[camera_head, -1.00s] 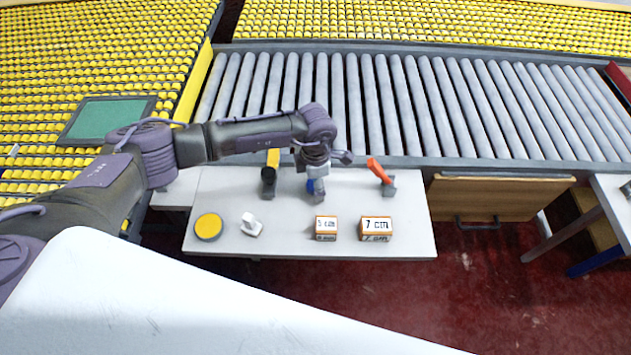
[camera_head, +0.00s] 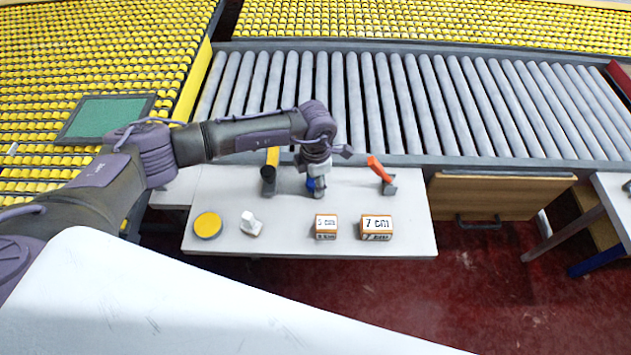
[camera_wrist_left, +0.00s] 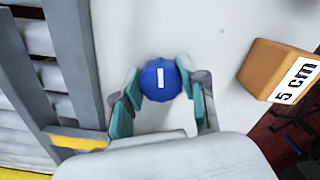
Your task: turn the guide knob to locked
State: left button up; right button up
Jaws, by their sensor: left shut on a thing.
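The guide knob (camera_wrist_left: 160,80) is round and blue with a white bar mark, which lines up roughly with the up-down direction of the left wrist view. In the head view the blue knob (camera_head: 311,184) shows only in part, under my left gripper (camera_head: 316,188). In the left wrist view my left gripper (camera_wrist_left: 160,92) has its teal-padded fingers on both sides of the knob, shut on it. The knob stands at the back middle of the white table (camera_head: 290,215). My right gripper is in neither view.
On the table are a yellow-handled tool (camera_head: 271,165), an orange lever (camera_head: 380,170), a yellow disc (camera_head: 208,225), a white piece (camera_head: 251,224), a 5 cm block (camera_head: 326,226) and a 7 cm block (camera_head: 376,227). The roller conveyor (camera_head: 400,105) runs behind.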

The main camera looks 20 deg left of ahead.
pick_arm(q)
jog(key=n+b, duration=0.1)
jog(key=n, duration=0.4)
jog(key=shift+a+n, duration=0.1)
jog(key=shift+n, duration=0.2)
jog(key=n, duration=0.5)
jog(key=shift+b, duration=0.35)
jog(key=n, duration=0.5)
jog(key=shift+a+n, duration=0.1)
jog(key=shift+n, duration=0.3)
jog(key=n+p, duration=0.1)
jog(key=n, duration=0.4)
jog(key=shift+n, duration=0.4)
jog(key=o, duration=1.1)
jog(key=shift+o, duration=0.2)
notch_tip(320, 180, up, 12)
